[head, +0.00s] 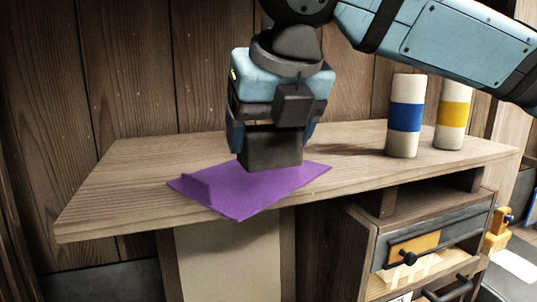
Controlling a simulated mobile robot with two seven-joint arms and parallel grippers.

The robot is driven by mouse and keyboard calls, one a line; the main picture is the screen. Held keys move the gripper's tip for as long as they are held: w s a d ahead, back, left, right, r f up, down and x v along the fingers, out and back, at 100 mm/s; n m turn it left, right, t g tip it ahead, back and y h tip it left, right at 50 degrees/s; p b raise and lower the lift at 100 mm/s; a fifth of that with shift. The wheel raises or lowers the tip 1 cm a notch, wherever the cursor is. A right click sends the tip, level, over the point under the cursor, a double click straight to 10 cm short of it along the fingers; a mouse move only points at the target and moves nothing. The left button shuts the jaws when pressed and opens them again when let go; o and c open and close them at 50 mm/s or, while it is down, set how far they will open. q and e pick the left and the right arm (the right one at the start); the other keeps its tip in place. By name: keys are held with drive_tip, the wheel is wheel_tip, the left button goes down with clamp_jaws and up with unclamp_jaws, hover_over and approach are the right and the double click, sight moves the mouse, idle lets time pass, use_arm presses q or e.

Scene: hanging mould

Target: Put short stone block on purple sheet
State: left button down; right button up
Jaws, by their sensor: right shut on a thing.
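The short stone block (273,151) is a dark grey-brown block held low over the purple sheet (240,197). My right gripper (272,133) points down and is shut on the block, with fingers on both sides of it. The purple sheet lies on the wooden bench top, with a raised fold at its left side. The block's lower edge overlaps the back part of the sheet in the picture; I cannot tell whether it touches. My left gripper is not in view.
A white cylinder with a blue band (405,117) and one with a yellow band (452,115) stand on the bench top (125,190) at the right. A drawer unit (437,245) sits below. The bench's left part is clear. A plank wall stands behind.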

sight(268, 161)
wheel_tip(268, 161, down, 3)
drive_tip(key=shift+f, duration=0.2)
drive_tip(key=shift+w+f, duration=0.1)
drive_tip(key=o, duration=1.1)
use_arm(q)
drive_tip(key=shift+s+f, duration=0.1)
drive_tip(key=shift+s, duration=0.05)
use_arm(e)
drive_tip(key=shift+o, duration=0.2)
